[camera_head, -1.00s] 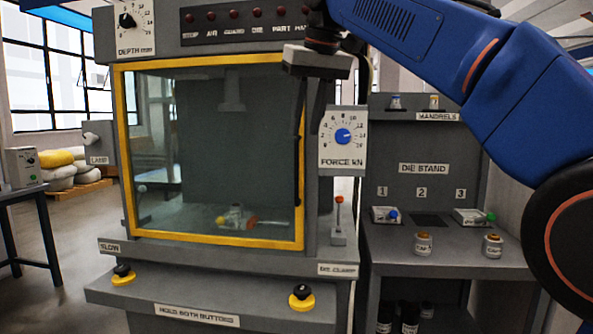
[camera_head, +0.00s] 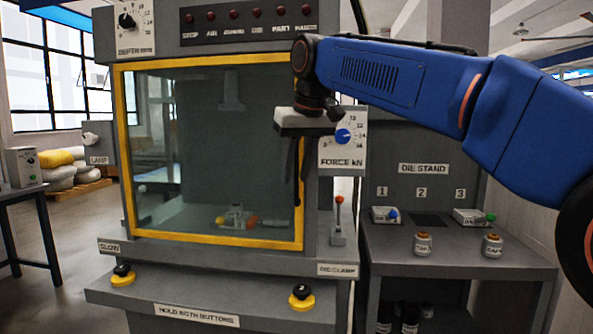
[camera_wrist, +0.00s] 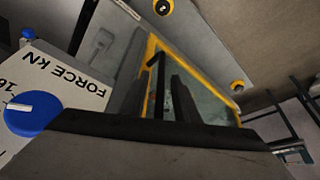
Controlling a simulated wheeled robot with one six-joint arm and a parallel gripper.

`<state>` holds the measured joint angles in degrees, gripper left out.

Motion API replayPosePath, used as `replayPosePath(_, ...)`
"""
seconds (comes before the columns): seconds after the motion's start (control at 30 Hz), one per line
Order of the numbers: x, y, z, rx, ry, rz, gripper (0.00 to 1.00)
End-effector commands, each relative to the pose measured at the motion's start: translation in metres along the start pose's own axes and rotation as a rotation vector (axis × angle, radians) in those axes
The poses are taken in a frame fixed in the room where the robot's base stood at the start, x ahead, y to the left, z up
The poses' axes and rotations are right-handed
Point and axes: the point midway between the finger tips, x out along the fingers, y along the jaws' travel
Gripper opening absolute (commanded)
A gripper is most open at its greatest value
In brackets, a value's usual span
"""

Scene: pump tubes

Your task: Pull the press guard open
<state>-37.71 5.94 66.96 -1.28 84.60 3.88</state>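The press guard (camera_head: 180,237) is a clear panel in a yellow frame on the front of the grey press, and it is closed. A black upright handle bar (camera_head: 297,188) is on its right side; it also shows in the wrist view (camera_wrist: 158,82). My gripper (camera_head: 296,178) points down in front of the guard's right edge, by the upper part of the handle. In the wrist view my gripper (camera_wrist: 158,90) looks open, with dark fingers apart and the bar appearing between them. Contact with the bar cannot be told.
The force dial panel (camera_head: 343,155) is just right of my gripper, partly covered by it. A red-tipped clamp lever (camera_head: 339,215) stands below it. Two yellow-based buttons (camera_head: 301,298) are on the front ledge. The die stand (camera_head: 440,262) is at the right.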

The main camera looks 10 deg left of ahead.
Motion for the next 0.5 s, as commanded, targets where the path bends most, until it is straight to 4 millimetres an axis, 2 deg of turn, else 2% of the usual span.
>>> replayPosePath(0.17,-0.0001,0.0,0.0,0.0,0.0,0.0,0.28)
replayPosePath(0.27,-0.0001,0.0,0.0001,0.0,0.0,0.0,0.04)
replayPosePath(0.3,-0.0001,0.0,0.0001,0.0,0.0,0.0,0.0)
replayPosePath(0.5,-0.0004,-0.0004,0.0005,0.0,0.0,0.0,0.0)
